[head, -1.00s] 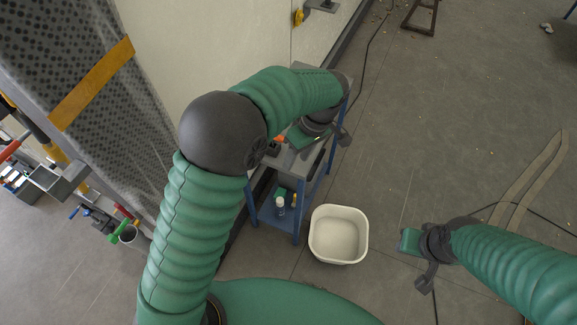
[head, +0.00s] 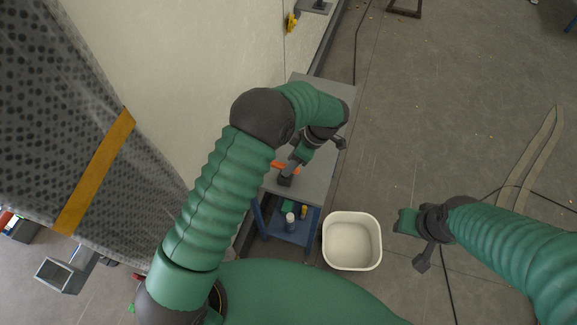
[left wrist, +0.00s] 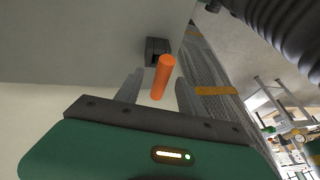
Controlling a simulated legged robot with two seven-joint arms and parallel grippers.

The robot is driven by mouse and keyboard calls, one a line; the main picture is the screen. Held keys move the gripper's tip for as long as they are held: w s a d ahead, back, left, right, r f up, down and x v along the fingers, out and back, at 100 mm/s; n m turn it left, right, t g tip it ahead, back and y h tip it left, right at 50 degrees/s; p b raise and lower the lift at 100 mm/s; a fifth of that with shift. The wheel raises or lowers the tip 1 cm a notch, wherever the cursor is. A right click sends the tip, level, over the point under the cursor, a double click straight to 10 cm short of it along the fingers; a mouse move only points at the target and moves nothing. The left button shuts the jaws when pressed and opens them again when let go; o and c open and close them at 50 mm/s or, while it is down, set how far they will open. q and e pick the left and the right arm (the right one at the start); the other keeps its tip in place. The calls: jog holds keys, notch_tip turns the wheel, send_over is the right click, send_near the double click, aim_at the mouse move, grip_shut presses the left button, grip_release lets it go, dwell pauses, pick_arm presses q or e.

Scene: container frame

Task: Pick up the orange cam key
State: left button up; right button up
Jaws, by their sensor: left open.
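The orange cam key (left wrist: 162,78) shows in the left wrist view as an orange cylinder. It lies in the gap between the two grey fingers of my left gripper (left wrist: 159,84), which is open. I cannot tell whether either finger touches it. A dark block (left wrist: 155,46) is just beyond the key. In the head view, orange (head: 279,164) shows on the grey cart top beside my left gripper (head: 295,161), which partly hides it. My right gripper (head: 406,223) hangs over the floor at the right, well away from the key; its fingers are not clear.
The grey-topped cart (head: 318,183) stands against the pale wall (head: 180,60). Small bottles (head: 290,218) stand on its blue lower shelf. A white bin (head: 352,242) is on the floor beside it. A dark handled object (head: 287,176) is on the cart top. The floor at right is mostly open.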

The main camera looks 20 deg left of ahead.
aim_at(284, 164)
pick_arm(q)
jog(key=a+f, duration=0.2)
jog(key=shift+s+a+f, duration=0.15)
jog(key=shift+s+f, duration=0.05)
jog(key=shift+f, duration=0.1)
jog(key=shift+s+a+f, duration=0.1)
jog(key=shift+a+f, duration=0.1)
jog(key=shift+a, duration=0.2)
jog(key=shift+d, duration=0.2)
jog(key=c, duration=0.3)
jog(key=shift+d+r, duration=0.1)
jog(key=shift+d, duration=0.45)
grip_shut()
jog(key=shift+a, duration=0.55)
pick_arm(e)
jog(key=shift+a+r, duration=0.7)
jog(key=shift+a, duration=0.1)
